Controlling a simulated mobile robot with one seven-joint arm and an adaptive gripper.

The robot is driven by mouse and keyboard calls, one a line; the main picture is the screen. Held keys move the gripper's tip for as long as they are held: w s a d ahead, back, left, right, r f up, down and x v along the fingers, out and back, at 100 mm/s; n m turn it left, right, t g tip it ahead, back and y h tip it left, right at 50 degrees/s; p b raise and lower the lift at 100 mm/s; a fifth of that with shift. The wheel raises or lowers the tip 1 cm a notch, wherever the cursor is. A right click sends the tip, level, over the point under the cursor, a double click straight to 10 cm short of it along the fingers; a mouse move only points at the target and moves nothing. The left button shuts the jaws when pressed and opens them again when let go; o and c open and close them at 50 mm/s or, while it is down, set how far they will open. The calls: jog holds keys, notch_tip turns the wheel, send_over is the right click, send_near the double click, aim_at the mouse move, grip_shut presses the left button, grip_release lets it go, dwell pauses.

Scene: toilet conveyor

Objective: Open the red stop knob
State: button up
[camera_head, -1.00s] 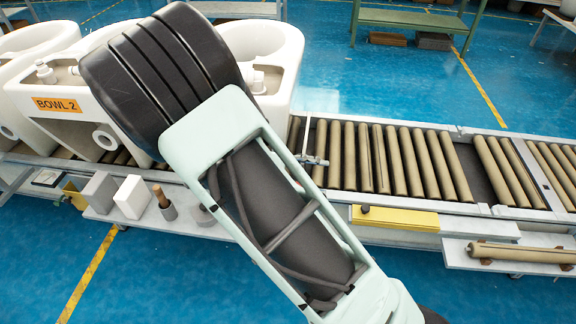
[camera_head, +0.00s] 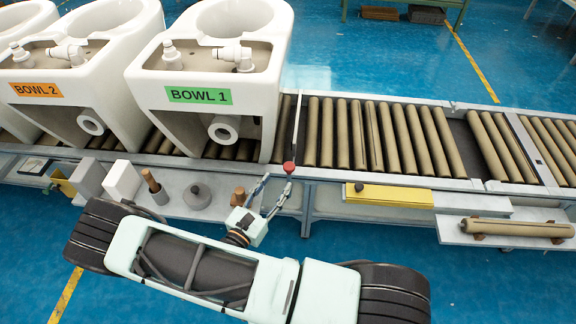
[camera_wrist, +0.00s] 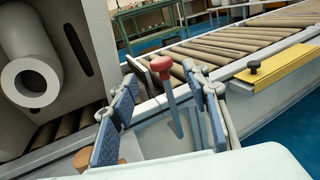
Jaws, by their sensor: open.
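The red stop knob (camera_head: 289,167) sits on top of an upright stem at the front edge of the roller conveyor, at the right front of the toilet labelled BOWL 1 (camera_head: 215,70). In the wrist view the red knob (camera_wrist: 161,64) and its stem stand between my spread fingers, farther off than the fingertips' bases. My gripper (camera_head: 273,190) is open and empty, just in front of and below the knob in the head view. In the wrist view my gripper (camera_wrist: 165,105) shows both blue finger pads. Whether a pad touches the stem I cannot tell.
A toilet labelled BOWL 2 (camera_head: 60,75) stands left of BOWL 1. A lower shelf (camera_head: 180,205) holds blocks and wooden-handled tools. A yellow plate with a dark knob (camera_head: 395,196) is at right. The rollers (camera_head: 375,145) right of the stop are clear.

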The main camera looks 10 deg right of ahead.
aim_at(286, 170)
jog(key=b+x, duration=0.1)
jog(key=x, duration=0.8)
jog(key=shift+s, duration=0.1)
jog(key=shift+c, duration=0.5)
grip_shut()
